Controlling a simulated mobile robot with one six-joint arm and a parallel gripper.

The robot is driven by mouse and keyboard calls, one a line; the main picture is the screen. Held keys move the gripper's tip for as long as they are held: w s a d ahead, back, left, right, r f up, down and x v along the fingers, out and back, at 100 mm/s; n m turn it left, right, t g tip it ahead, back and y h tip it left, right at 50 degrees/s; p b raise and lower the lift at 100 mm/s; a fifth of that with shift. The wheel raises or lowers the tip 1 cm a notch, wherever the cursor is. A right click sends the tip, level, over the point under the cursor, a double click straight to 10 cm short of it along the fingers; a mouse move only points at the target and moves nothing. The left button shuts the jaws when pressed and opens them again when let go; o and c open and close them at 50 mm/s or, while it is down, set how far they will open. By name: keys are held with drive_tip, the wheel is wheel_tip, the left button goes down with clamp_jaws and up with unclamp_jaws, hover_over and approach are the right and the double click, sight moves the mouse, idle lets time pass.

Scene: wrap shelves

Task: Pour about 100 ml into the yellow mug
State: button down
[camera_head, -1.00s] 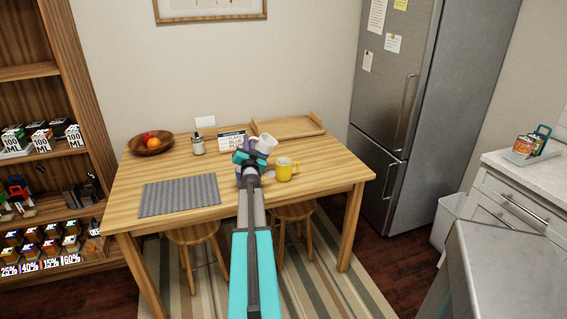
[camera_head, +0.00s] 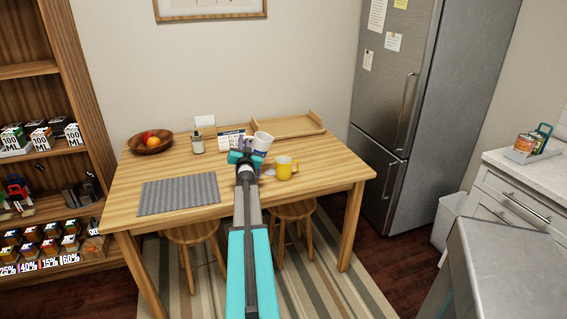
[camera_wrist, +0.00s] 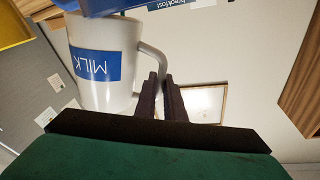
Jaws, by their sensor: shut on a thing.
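My gripper (camera_wrist: 163,98) is shut on the handle of a white jug (camera_wrist: 105,45) with a blue MILK label. In the head view the jug (camera_head: 263,139) is above the table, up and left of the mug and apart from it, near upright. My gripper (camera_head: 245,160) partly hides it there. No stream of milk shows. A yellow shape fills the top left corner of the wrist view; I cannot tell what it is.
Behind the jug are a breakfast sign (camera_head: 231,138), a small jar (camera_head: 197,144) and a wooden tray (camera_head: 290,127). A fruit bowl (camera_head: 151,146) stands at the back left, a grey mat (camera_head: 179,194) at the front left. The table (camera_head: 325,173) is clear right of the mug.

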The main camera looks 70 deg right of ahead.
drive_tip(key=shift+w+a+r+n+y, duration=0.1)
drive_tip(key=shift+w+n+y, duration=0.4)
drive_tip(key=shift+w+n, duration=0.6)
drive_tip(key=shift+w+f+n, duration=0.35)
drive_tip(key=shift+f+n, duration=0.45)
drive_tip(key=shift+n, duration=0.1)
drive_tip(key=shift+f+g+y, duration=0.1)
drive_tip(key=shift+g+y, duration=0.2)
drive_tip(key=shift+w, duration=0.1)
